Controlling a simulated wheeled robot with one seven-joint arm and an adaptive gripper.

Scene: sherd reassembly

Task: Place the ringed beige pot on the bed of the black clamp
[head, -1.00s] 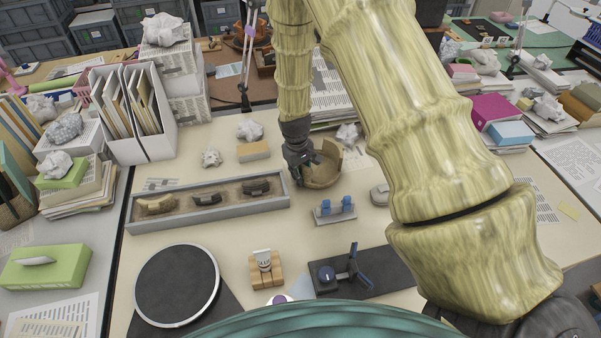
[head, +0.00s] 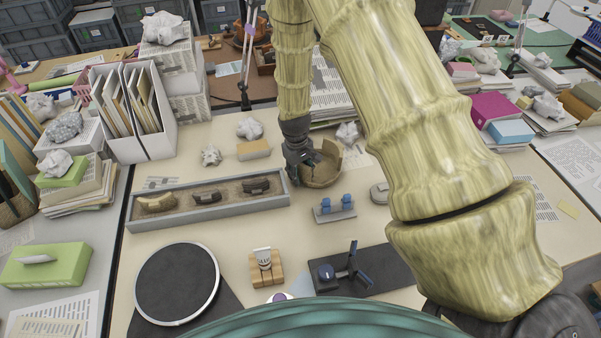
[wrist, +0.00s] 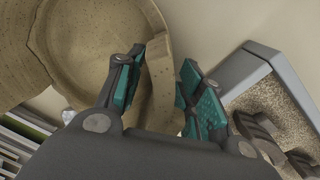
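The beige pot (head: 322,174) stands on the table right of the long grey tray, with a broken, uneven rim. In the wrist view the pot (wrist: 85,45) fills the upper left, and I see into its hollow. My gripper (head: 303,172) is at the pot's left side. In the wrist view my gripper (wrist: 160,85) has its teal-padded fingers apart, one on each side of the pot wall. A gap shows between the right finger and the wall. The black clamp (head: 385,268), with a dark base, an upright post and blue parts, lies at the front and holds nothing.
The grey tray (head: 135,222) with several dark and tan sherds lies left of the pot. A small stand with blue clips (head: 335,208) lies between pot and clamp. A round turntable (head: 176,282) and a wooden block (head: 266,268) are at the front left.

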